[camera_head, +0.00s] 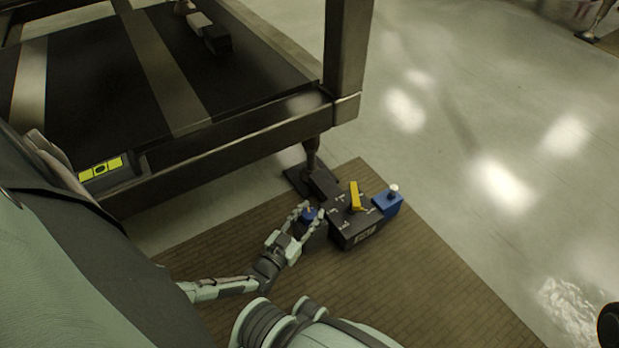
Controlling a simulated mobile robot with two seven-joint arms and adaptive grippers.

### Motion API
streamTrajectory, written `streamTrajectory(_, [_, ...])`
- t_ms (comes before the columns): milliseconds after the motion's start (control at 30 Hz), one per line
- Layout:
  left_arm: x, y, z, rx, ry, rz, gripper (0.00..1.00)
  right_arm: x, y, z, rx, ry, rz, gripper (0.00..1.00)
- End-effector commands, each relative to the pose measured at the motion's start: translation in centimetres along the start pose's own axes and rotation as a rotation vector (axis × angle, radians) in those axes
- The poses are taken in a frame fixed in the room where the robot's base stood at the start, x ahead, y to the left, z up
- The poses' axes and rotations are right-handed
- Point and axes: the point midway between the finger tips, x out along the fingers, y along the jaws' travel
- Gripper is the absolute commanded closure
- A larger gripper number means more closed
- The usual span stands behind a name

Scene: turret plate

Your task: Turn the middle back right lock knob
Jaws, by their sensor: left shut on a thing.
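A dark lock box (350,226) with white markings stands on the brown mat near the foot of the metal frame. A yellow handle (355,194) sticks up from its top. A blue block with a pale knob (388,201) is at its right side. A small blue knob (309,214) is at its left side. My left gripper (309,212) is shut on this blue knob, its fingers on both sides of it. The fingers partly hide the knob, so I cannot tell how far it is turned. My right gripper does not show.
A large dark metal frame with a black top (85,85) fills the upper left, and its leg (311,150) stands just behind the box. The brown mat (420,285) is clear in front and to the right. The pale floor (470,120) beyond is open.

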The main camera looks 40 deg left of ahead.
Motion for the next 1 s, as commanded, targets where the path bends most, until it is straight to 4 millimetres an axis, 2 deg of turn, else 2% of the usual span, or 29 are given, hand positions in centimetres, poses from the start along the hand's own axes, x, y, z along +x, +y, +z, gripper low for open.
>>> streamTrajectory(133, [0.02, 0.07, -0.08, -0.003, 0.0, -0.068, 0.94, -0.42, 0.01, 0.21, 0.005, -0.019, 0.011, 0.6])
streamTrajectory(433, [0.02, -0.01, -0.03, 0.0, 0.0, -0.075, 0.94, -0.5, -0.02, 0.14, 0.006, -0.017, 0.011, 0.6])
streamTrajectory(467, [0.01, -0.01, -0.03, 0.0, 0.0, -0.075, 0.62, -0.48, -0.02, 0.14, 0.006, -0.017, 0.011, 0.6])
streamTrajectory(600, [0.01, -0.01, -0.02, 0.0, 0.0, -0.075, 0.45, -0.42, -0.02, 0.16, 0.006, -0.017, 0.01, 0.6])
streamTrajectory(633, [0.01, -0.02, -0.02, 0.0, 0.0, -0.075, 0.42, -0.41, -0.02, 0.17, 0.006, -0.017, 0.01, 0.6])
streamTrajectory(900, [-0.07, -0.02, 0.01, 0.0, -0.001, -0.074, 0.42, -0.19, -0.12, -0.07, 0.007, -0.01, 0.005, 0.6])
streamTrajectory(1000, [-0.69, 0.02, 0.09, 0.0, -0.003, -0.074, 0.42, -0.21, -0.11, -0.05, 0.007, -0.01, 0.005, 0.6])
